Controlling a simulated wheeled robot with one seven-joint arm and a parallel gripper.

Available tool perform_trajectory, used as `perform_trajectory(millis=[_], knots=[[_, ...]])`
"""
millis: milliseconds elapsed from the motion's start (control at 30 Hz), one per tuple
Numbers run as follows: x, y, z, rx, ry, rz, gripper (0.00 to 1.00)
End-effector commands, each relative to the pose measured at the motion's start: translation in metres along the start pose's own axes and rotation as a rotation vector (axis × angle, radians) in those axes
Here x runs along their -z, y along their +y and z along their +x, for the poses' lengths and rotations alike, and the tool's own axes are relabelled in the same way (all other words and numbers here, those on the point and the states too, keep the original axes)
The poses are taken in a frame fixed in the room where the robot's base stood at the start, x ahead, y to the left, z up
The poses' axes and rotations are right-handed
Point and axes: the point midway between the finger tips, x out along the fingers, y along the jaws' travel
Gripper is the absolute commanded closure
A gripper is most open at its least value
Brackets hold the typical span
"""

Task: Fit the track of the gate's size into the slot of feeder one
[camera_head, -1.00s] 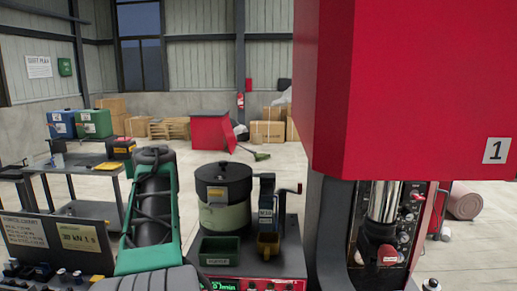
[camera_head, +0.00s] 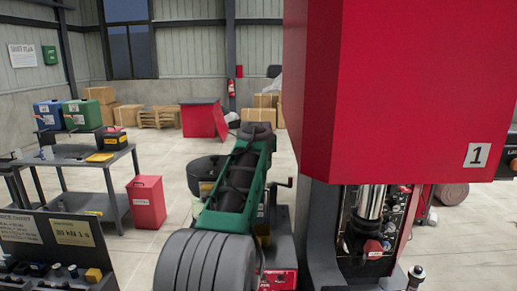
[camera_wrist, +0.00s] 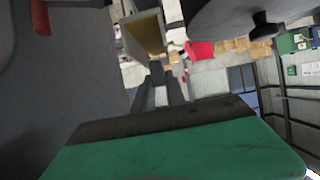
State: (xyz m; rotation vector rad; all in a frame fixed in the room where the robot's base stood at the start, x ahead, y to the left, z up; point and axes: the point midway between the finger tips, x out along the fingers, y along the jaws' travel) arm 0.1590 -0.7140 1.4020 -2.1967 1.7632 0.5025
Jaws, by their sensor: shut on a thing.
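My gripper (camera_wrist: 160,88) shows in the wrist view, its grey fingers close together beyond the green and black palm. At the fingertips is a grey channel-like piece with a tan inside, the track (camera_wrist: 147,36); the grip itself is hard to make out. In the head view my green arm hides gripper and track. The feeder's dark bowl (camera_head: 203,172) shows left of my arm, and its knobbed lid (camera_wrist: 255,18) is at the wrist view's top right. The gate and its size label are hidden behind my arm, as is the slot.
A red machine marked 1 (camera_head: 395,90) with a dark column (camera_head: 318,230) stands close on the right. A crank (camera_head: 284,183) sticks out beside my arm. A red bin (camera_head: 147,203) and a grey cart (camera_head: 85,160) stand left. A parts rack (camera_head: 60,240) is front left.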

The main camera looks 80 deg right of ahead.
Motion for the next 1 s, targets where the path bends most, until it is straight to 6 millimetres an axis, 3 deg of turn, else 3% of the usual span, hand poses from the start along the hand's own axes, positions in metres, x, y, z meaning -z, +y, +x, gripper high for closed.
perform_trajectory(millis=[367,800,1000], knots=[[-0.002,-0.001,-0.004,0.001,0.003,0.001,1.00],[-0.044,-0.001,0.017,0.001,0.003,0.001,1.00],[-0.053,-0.001,0.021,0.002,0.003,0.001,1.00]])
